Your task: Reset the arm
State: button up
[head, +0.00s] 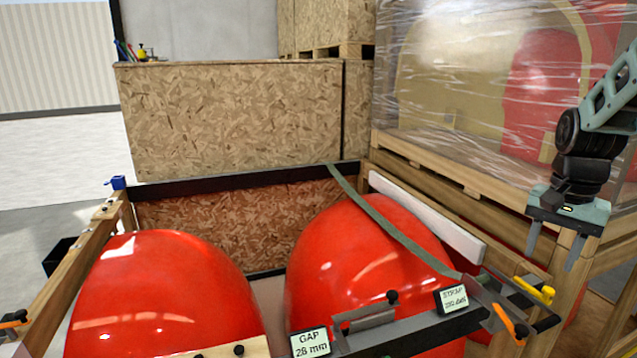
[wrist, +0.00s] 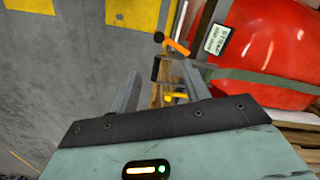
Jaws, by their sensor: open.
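My gripper (head: 554,245) hangs at the right of the head view, fingers pointing down and apart, with nothing between them. It is above and to the right of the crate's right side. In the wrist view my gripper (wrist: 160,88) also shows its two fingers spread and empty. The arm comes in from the upper right edge of the head view. Two glossy red nosecones (head: 165,290) sit side by side in a wooden crate; a green strap (head: 395,225) crosses the right one.
A yellow handle (head: 534,290) and an orange handle (head: 510,322) sit on the crate's front right corner, below my gripper. A film-wrapped pallet load (head: 480,80) stands behind. Signs read "GAP 28 mm" (head: 311,343) and "STRAP" (head: 452,298). Open floor (head: 60,150) lies at left.

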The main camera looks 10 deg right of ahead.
jog(key=s+a+f+n, duration=0.15)
jog(key=a+n, duration=0.65)
jog(key=a, duration=1.1)
jog(key=s+a+f+n+b, duration=0.1)
jog(key=s+a+f+n, duration=0.2)
jog(key=s+a+n, duration=0.8)
jog(key=s+a, duration=0.3)
jog(key=a, duration=0.1)
jog(key=shift+s+a+y, duration=0.2)
jog(key=shift+a+y, duration=0.1)
jog(key=shift+a, duration=0.1)
